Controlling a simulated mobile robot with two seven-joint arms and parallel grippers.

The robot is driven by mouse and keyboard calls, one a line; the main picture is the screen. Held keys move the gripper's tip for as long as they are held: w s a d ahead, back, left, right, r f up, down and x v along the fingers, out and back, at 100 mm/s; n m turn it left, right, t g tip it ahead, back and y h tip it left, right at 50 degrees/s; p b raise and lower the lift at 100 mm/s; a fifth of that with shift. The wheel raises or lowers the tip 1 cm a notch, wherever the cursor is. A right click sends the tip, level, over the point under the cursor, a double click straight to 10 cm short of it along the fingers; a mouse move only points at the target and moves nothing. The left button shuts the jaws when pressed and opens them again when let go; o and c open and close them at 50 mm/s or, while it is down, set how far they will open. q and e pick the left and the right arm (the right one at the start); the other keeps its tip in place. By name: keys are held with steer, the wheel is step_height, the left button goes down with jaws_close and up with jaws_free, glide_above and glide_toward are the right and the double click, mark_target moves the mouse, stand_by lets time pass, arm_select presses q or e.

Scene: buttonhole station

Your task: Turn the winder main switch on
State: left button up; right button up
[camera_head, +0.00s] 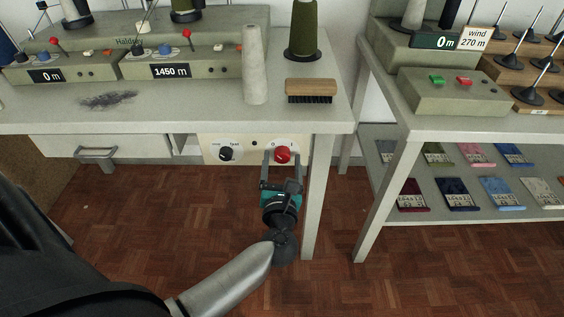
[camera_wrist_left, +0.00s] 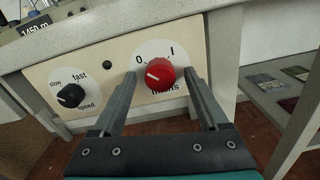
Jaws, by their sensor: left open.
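The winder main switch is a red round knob (camera_head: 282,155) on a pale panel (camera_head: 254,144) under the front edge of the left table. In the left wrist view the red knob (camera_wrist_left: 160,74) sits on a white disc marked 0 and I, with a partly covered word below. Its white mark points left, towards the 0 side. My left gripper (camera_head: 282,168) is open, with one finger on each side of the knob; it also shows in the left wrist view (camera_wrist_left: 159,80). I cannot tell whether either finger touches the knob. My right gripper is not in view.
A black speed knob (camera_head: 227,153) marked slow and fast is left of the switch on the same panel. A table leg (camera_head: 319,200) stands close to the right of my left gripper. A drawer handle (camera_head: 96,153) is further left. The tabletop is above the gripper.

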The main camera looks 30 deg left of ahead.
arm_select(q)
jaws_close()
stand_by(0.5)
steer(key=m+p, duration=0.5)
steer(key=shift+r+m, duration=0.1)
steer(key=shift+m, duration=0.3)
steer(key=m+p, duration=0.4)
steer(key=m, duration=0.4)
steer(key=shift+m+p, duration=0.95)
steer(key=shift+m, duration=1.05)
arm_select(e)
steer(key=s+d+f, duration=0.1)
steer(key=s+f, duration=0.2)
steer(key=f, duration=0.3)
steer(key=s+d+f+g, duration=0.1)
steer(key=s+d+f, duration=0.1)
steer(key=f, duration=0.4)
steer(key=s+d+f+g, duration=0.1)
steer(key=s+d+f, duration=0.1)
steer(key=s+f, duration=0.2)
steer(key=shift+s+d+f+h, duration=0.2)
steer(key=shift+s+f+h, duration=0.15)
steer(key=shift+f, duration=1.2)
